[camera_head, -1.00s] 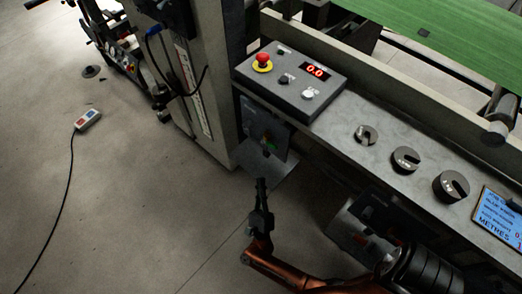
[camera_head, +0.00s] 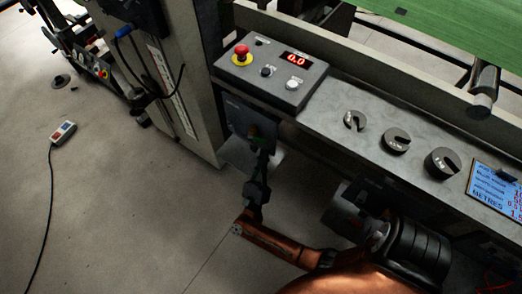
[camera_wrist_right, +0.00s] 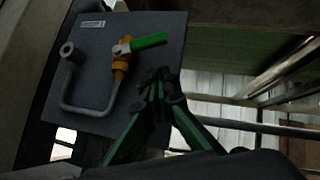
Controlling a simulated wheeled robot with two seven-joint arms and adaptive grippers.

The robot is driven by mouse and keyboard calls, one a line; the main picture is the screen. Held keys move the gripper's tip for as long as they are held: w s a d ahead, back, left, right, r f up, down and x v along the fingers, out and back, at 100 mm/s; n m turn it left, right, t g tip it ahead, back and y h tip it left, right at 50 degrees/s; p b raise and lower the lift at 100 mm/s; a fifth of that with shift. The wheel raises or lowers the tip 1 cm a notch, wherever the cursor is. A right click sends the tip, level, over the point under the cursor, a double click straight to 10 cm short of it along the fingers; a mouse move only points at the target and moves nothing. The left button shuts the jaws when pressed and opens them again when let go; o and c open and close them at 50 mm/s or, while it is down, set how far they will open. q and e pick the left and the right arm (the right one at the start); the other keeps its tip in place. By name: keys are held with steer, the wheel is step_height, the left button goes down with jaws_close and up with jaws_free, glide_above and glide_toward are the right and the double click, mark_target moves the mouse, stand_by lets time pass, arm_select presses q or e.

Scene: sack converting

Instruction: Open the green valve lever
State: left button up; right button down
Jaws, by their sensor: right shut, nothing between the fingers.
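The green valve lever (camera_wrist_right: 149,42) sticks out to the right from a yellow valve body (camera_wrist_right: 121,64) on a grey panel (camera_wrist_right: 88,95) in the right wrist view. A bent grey pipe (camera_wrist_right: 85,108) joins the valve. My left gripper is out of view.
Above the valve panel is a control box (camera_head: 268,73) with a red stop button (camera_head: 242,53). A ledge with several black knobs (camera_head: 396,141) and a blue display (camera_head: 496,190) runs right. A grey column (camera_head: 185,80) stands left. Open floor (camera_head: 130,210) lies left.

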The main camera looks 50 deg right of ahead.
mark_target(259, 140)
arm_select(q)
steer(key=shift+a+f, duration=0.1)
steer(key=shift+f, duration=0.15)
arm_select(e)
steer(key=r, duration=0.1)
steer(key=w+r, duration=0.1)
steer(key=shift+a+r, duration=0.2)
steer(key=shift+r, duration=0.2)
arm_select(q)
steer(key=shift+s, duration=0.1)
